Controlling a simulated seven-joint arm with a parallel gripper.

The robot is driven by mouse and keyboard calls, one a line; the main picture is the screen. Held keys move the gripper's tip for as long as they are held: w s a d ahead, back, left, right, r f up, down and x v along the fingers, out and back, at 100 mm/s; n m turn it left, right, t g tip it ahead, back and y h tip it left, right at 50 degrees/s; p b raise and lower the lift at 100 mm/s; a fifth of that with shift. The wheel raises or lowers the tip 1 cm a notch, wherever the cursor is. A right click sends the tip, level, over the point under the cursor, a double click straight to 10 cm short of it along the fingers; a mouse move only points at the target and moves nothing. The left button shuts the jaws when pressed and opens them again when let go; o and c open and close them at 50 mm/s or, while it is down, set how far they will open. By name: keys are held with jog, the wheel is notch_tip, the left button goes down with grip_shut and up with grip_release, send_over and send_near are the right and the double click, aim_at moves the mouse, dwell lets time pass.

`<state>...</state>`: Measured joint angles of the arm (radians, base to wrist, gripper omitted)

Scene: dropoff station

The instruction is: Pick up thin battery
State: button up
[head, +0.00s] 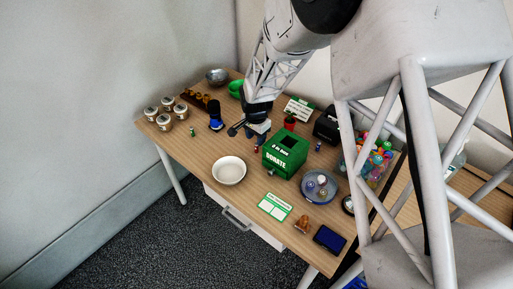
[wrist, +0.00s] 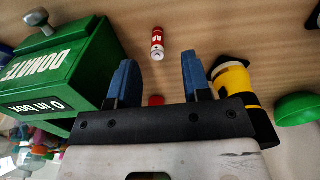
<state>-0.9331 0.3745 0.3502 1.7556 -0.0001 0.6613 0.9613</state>
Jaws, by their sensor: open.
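A small red-and-white battery (wrist: 157,43) stands or lies on the wooden table, just beyond and between my fingertips in the wrist view. In the head view a small red battery (head: 256,148) shows just below my gripper (head: 259,132), left of the green donation box. My gripper also shows in the wrist view (wrist: 158,65), with two blue fingers apart and nothing held between them. Another small green battery-like item (head: 192,131) is at the table's left, and a bluish one (head: 318,146) is right of the box. I cannot tell which is thinnest.
The green donation box (head: 285,152) stands close to my gripper's right. A yellow-and-black object (wrist: 236,80) is beside the right finger in the wrist view. A white bowl (head: 229,171) and a blue plate (head: 320,182) are nearer the front edge. Bare wood lies left of the white bowl.

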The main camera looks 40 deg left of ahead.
aim_at(256, 152)
jog(key=shift+d+f, duration=0.15)
jog(key=shift+f, duration=2.45)
grip_shut()
